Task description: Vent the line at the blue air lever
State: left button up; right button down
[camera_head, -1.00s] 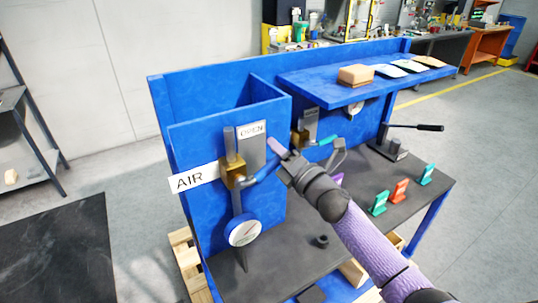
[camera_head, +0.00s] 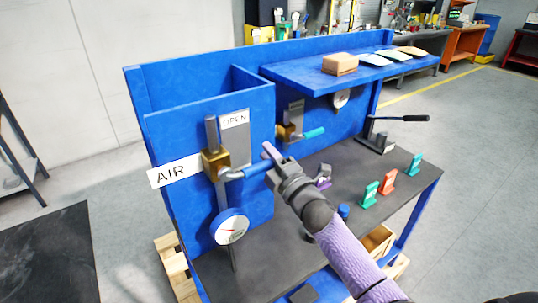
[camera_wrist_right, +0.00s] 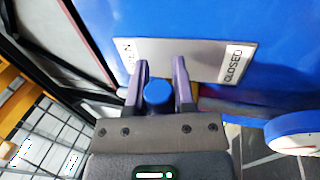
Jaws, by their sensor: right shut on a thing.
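The blue air lever (camera_head: 254,169) sticks out to the right from a brass valve (camera_head: 214,164) beside the white AIR sign (camera_head: 174,171). My right gripper (camera_head: 270,158) is at the lever's outer end. In the right wrist view the lever's round blue end (camera_wrist_right: 157,93) sits between the two purple fingers of my right gripper (camera_wrist_right: 158,78), which are shut on it. A grey plate (camera_head: 233,140) behind the valve reads OPEN at its top; in the wrist view its CLOSED end (camera_wrist_right: 233,64) shows. My left gripper is not in view.
A blue-rimmed gauge (camera_head: 231,228) hangs below the valve. A second valve with a teal lever (camera_head: 314,133) is farther right. Green and orange stands (camera_head: 388,181) and a black-handled lever (camera_head: 400,118) are on the dark bench. The shelf (camera_head: 300,82) overhangs the back.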

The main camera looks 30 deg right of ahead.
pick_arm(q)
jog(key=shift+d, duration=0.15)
pick_arm(e)
jog(key=shift+f, duration=0.2)
jog(key=c, duration=0.6)
grip_release()
jog(key=shift+o, duration=0.8)
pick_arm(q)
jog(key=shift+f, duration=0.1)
pick_arm(e)
jog(key=v, duration=1)
